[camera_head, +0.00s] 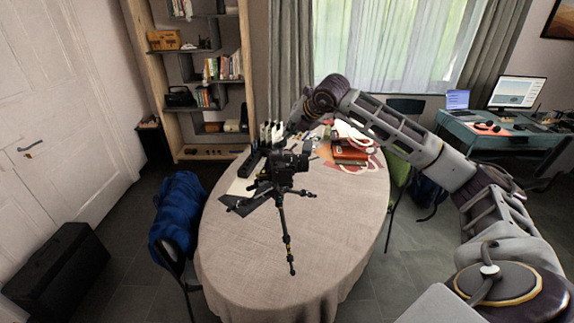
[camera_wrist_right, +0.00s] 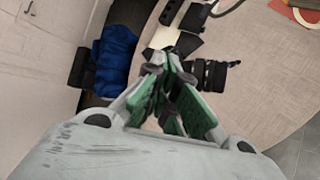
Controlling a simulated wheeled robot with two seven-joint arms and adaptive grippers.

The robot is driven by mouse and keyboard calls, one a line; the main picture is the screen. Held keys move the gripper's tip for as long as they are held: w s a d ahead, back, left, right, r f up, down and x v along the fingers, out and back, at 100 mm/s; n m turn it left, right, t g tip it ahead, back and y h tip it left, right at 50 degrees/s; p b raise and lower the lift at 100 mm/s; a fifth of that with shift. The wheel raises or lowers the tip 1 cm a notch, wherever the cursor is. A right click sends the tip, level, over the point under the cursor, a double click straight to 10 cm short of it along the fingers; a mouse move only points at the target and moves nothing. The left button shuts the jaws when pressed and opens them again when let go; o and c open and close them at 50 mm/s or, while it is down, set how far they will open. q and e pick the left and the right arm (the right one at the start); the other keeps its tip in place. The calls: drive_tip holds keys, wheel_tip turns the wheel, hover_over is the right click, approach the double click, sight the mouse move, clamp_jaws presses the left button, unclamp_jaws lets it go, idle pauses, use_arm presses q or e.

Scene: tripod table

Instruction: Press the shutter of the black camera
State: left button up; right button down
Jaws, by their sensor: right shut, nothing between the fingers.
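The black camera (camera_head: 287,166) stands on a small black tripod (camera_head: 285,225) on the oval table. In the right wrist view the camera's lens (camera_wrist_right: 212,74) points right, and my fingers hide part of its body. My right gripper (camera_head: 271,136) reaches in from the right and is just behind and above the camera in the head view. Its green-padded fingers (camera_wrist_right: 172,62) are shut and empty, with their tips over or close to the camera body. I cannot tell whether they touch it. The shutter button is too small or hidden to make out. My left gripper is not in view.
The table (camera_head: 235,262) has a pale cloth and is clear at the front. Red books (camera_head: 350,151) and papers lie at its back right. A chair with a blue jacket (camera_head: 178,215) stands left. A bookshelf (camera_head: 160,90) and a desk (camera_head: 500,135) are behind.

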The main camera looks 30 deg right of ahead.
drive_tip(key=b, duration=0.2)
hover_over(287, 165)
drive_tip(key=d, duration=0.2)
drive_tip(key=shift+w+a+f, duration=0.1)
drive_tip(key=shift+a+f, duration=0.05)
drive_tip(key=shift+f, duration=1.45)
drive_tip(key=shift+w+a+f, duration=0.1)
drive_tip(key=shift+f, duration=1.45)
drive_tip(key=shift+f+b, duration=0.4)
drive_tip(key=shift+b, duration=0.25)
drive_tip(key=shift+f+b, duration=0.35)
drive_tip(key=shift+f, duration=0.05)
drive_tip(key=shift+f+b, duration=0.45)
drive_tip(key=shift+b, duration=0.05)
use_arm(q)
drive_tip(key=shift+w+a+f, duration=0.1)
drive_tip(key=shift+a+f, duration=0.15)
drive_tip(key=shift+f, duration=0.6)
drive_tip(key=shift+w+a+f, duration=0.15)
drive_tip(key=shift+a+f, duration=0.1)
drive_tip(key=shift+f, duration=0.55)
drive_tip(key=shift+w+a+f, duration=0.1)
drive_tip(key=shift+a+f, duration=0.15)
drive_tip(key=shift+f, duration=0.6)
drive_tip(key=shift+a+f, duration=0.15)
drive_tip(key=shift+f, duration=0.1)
use_arm(e)
drive_tip(key=shift+f, duration=0.1)
